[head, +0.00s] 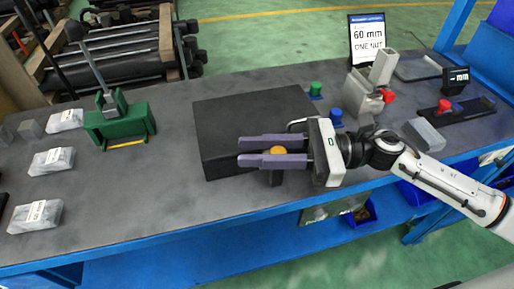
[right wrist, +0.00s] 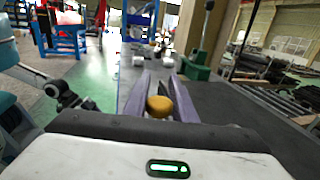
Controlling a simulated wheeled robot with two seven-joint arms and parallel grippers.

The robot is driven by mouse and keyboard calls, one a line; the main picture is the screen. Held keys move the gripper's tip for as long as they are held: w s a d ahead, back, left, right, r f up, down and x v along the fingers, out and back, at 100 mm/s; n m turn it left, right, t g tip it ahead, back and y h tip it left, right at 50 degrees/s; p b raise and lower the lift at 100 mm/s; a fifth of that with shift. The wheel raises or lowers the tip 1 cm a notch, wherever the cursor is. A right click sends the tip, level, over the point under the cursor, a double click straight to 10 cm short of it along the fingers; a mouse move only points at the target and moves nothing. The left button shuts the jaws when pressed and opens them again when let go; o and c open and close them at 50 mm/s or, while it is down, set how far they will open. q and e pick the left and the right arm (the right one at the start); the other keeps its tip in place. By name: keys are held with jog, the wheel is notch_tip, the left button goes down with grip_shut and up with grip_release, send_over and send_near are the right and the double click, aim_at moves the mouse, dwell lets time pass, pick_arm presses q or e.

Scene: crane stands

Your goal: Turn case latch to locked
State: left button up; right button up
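The black case (head: 225,115) lies on the grey workbench in the middle of the head view. The latch shows as a yellow-orange round knob (head: 278,150) at the case's near edge, with a dark part below it. My right gripper (head: 241,151) reaches in from the right with two long purple fingers. They lie on either side of the knob and appear shut on it, with their tips extending past it to the left. The knob (right wrist: 160,104) also sits between the fingers in the right wrist view. The latch's markings and body are mostly hidden. My left gripper is not in view.
A green stand (head: 120,126) and several wrapped blocks (head: 52,161) are on the left of the bench. A green knob (head: 315,89), a blue knob (head: 336,117) and a grey fixture (head: 366,95) stand right of the case. A sign (head: 368,42) stands behind.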

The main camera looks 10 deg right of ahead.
aim_at(265, 152)
jog(key=shift+c, duration=1.4)
jog(key=shift+m+t, duration=0.3)
jog(key=shift+t, duration=0.2)
jog(key=w+m+t+h+p, duration=0.1)
jog(key=m+t+h, duration=0.2)
jog(key=t, duration=0.1)
jog(key=d+m+t+h+p, duration=0.1)
jog(key=m+t+h, duration=0.3)
jog(key=w+d+m+t+h+p, duration=0.1)
jog(key=m+t+h, duration=0.3)
jog(key=shift+w+d+r+p, duration=0.1)
jog(key=shift+w+d+p, duration=0.05)
jog(key=shift+w+p, duration=0.15)
jog(key=m+h, duration=0.1)
jog(key=h, duration=0.1)
jog(key=d+m+h, duration=0.1)
jog(key=m+h, duration=0.1)
jog(key=h, duration=0.1)
jog(key=m+t+h, duration=0.1)
jog(key=h, duration=0.1)
jog(key=shift+w+d+m+h, duration=0.15)
jog(key=shift+d+m+h, duration=0.15)
jog(key=shift+d+h, duration=0.1)
jog(key=shift+h, duration=0.3)
